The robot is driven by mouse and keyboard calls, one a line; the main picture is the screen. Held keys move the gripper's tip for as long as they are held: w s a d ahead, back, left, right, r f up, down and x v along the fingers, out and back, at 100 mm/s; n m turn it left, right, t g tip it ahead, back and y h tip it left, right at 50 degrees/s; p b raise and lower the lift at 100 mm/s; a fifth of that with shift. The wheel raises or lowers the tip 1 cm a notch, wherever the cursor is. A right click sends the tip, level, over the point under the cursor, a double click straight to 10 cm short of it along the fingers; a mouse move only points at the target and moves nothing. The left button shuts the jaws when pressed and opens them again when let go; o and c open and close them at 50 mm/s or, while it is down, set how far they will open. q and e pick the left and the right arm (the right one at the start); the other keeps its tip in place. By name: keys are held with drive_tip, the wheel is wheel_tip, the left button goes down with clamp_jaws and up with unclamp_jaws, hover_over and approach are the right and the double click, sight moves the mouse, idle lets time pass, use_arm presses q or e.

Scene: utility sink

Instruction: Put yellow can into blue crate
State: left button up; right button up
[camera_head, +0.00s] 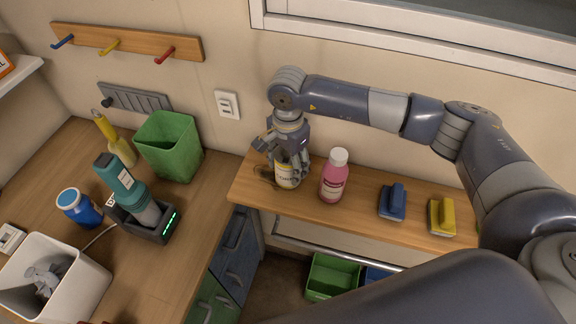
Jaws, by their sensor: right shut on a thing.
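The yellow can (287,182) is on the wooden shelf at the middle of the view, with a pale yellow and white side showing under the fingers. My right gripper (286,165) comes down from above and is shut on it; the fingers hide its upper part. I cannot tell whether the can touches the shelf. The blue crate (375,275) is low under the shelf, right of a green crate; only a small part shows, the rest hidden behind my arm. My left gripper is not in view.
A pink bottle (334,176) stands close to the right of the can. A blue brush (392,201) and a yellow brush (441,216) lie farther right. The green crate (331,276) sits below the wooden shelf (300,207). A metal rail (330,253) runs under the shelf.

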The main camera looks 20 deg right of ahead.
drive_tip(key=shift+w+r+b, duration=0.1)
drive_tip(key=shift+r+b, duration=0.2)
drive_tip(key=shift+b, duration=0.05)
drive_tip(key=shift+s+a+r+b, duration=0.1)
drive_tip(key=shift+s+r+b, duration=0.15)
drive_tip(key=shift+r+b, duration=0.25)
drive_tip(key=shift+s+r+b, duration=0.2)
drive_tip(key=shift+r+b, duration=0.2)
drive_tip(key=shift+r, duration=0.05)
drive_tip(key=s+a+r+b, duration=0.1)
drive_tip(key=s+a+b, duration=0.1)
drive_tip(key=s, duration=0.5)
drive_tip(key=s+a+b, duration=0.2)
drive_tip(key=s+b, duration=0.1)
drive_tip(key=s, duration=0.4)
drive_tip(key=shift+s+a+r+b, duration=0.15)
drive_tip(key=shift+s+r+b, duration=0.2)
drive_tip(key=shift+r, duration=0.05)
